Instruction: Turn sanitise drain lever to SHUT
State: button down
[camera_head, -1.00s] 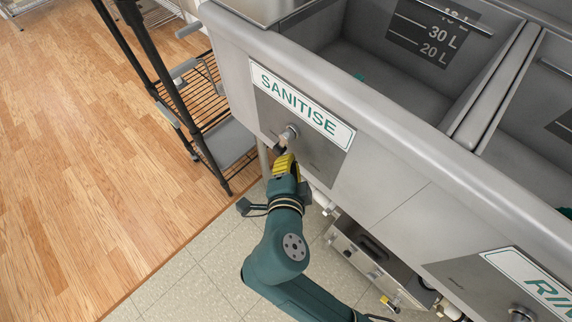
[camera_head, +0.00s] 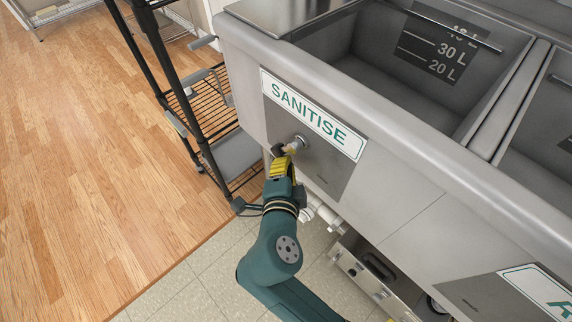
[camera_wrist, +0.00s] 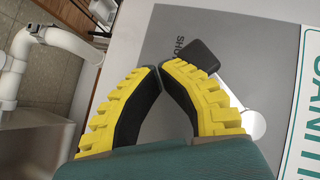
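The sanitise drain lever (camera_head: 278,150) sits on the grey plate below the SANITISE label (camera_head: 313,116), on the front of the basin. It has a black grip and a metal stem, and points left from its round hub (camera_head: 300,142). In the wrist view the black grip (camera_wrist: 193,53) lies beside the printed word SHUT (camera_wrist: 180,45) and partly covers it. My gripper (camera_wrist: 152,68) has its yellow-and-black fingertips together with nothing between them. Its right finger is against or very close to the lever; contact is unclear. My gripper (camera_head: 281,164) also shows just below the lever in the head view.
A black wire rack (camera_head: 215,130) stands left of the basin. White drain pipes (camera_head: 322,212) run under the basin, and they show at the left in the wrist view (camera_wrist: 60,40). A metal box (camera_head: 365,268) is on the floor below. The wooden floor at left is clear.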

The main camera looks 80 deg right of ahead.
dwell(0.3)
jog(key=s+a+f+p, duration=0.1)
jog(key=s+a+f, duration=0.2)
jog(key=a+f, duration=0.4)
jog(key=a, duration=0.3)
jog(key=shift+s+a+p, duration=0.2)
jog(key=shift+p, duration=0.15)
jog(key=shift+f, duration=0.1)
